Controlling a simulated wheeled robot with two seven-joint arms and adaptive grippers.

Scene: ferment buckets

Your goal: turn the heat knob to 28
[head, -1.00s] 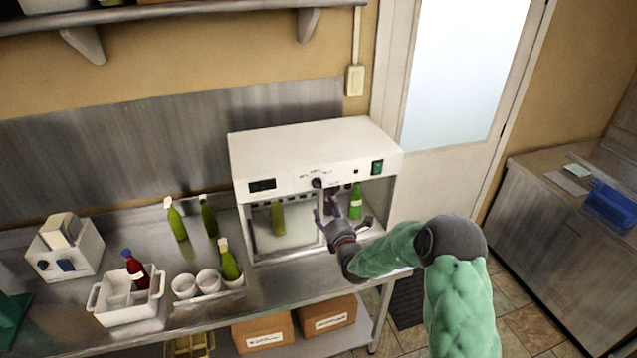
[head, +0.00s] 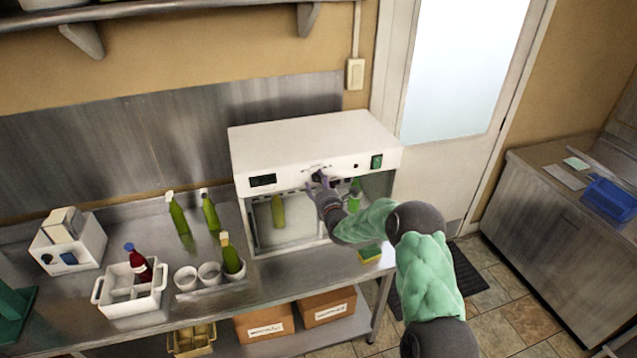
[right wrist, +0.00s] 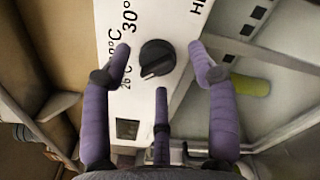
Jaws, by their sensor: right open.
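The heat knob (right wrist: 157,60) is a round black dial on the white front panel of the heated cabinet (head: 310,145). In the right wrist view, printed marks including 30° and 26°C run beside the knob, and part of the scale is hidden by a finger. My right gripper (right wrist: 160,65) is open, with purple fingers on either side of the knob and a third finger below it. I cannot tell whether they touch it. In the head view my right gripper (head: 320,186) is at the cabinet's front, partly covering the knob. My left gripper is not in view.
Green bottles (head: 178,215) stand on the steel counter left of the cabinet, with white cups (head: 186,278) and a white caddy (head: 118,300) holding a red bottle. A green bottle (head: 278,210) is inside the cabinet. A sponge (head: 370,254) lies near the right counter edge.

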